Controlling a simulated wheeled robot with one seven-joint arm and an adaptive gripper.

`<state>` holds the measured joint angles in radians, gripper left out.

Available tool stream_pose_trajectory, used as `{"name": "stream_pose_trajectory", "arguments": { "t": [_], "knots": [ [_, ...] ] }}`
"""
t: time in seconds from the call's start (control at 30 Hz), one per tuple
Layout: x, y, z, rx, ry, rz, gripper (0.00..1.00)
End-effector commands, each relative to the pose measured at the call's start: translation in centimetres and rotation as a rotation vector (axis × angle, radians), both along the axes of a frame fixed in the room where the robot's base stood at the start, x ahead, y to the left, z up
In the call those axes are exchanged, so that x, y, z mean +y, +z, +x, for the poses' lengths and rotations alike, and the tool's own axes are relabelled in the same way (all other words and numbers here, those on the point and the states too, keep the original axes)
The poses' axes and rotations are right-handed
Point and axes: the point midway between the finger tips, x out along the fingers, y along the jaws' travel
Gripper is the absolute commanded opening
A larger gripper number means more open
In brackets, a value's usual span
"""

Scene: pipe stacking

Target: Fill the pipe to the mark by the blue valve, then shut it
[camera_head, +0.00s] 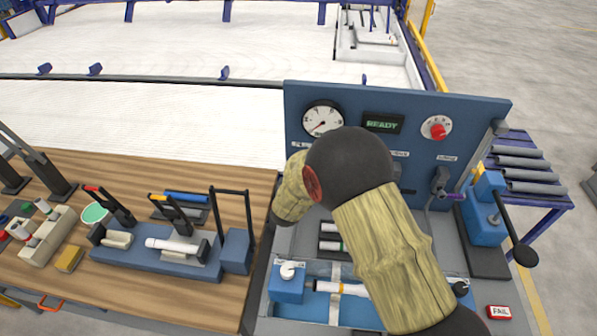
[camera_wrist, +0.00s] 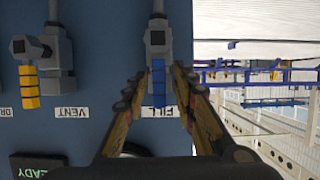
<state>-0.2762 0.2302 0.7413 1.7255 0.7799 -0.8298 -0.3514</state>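The blue valve handle (camera_wrist: 158,82) hangs under a grey fitting on the panel, above the FILL label, in the wrist view. My gripper (camera_wrist: 157,92) has its two fingers spread, one on each side of the blue handle; a gap shows beside the handle. In the head view my arm covers this valve and the gripper. A white pipe with an orange band (camera_head: 336,288) lies in the blue test bench, its left end at a blue clamp (camera_head: 288,284). My arm hides the pipe's right part. I cannot make out a fill mark.
The yellow vent valve (camera_wrist: 30,86) is left of the blue one. The blue panel (camera_head: 300,95) bears a dial gauge (camera_head: 323,119), a READY display (camera_head: 382,124) and a red knob (camera_head: 437,130). A lever press (camera_head: 486,215) stands right; a wooden bench (camera_head: 150,290) with fixtures stands left.

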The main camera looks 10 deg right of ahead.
Motion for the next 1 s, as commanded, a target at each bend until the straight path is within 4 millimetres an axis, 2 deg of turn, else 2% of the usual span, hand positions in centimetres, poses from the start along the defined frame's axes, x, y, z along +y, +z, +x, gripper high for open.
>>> {"name": "stream_pose_trajectory", "arguments": {
  "t": [0.3,0.43,0.8,1.0],
  "knots": [
    [0.0,0.1,-0.1,-0.001,0.0,0.001,0.3],
    [0.4,0.5,-1.0,-0.001,0.001,0.001,0.3],
    [2.6,3.3,-7.2,-0.003,0.002,0.001,0.3],
    [3.3,4.3,-9.6,-0.001,0.001,0.001,0.3]
  ]
}}
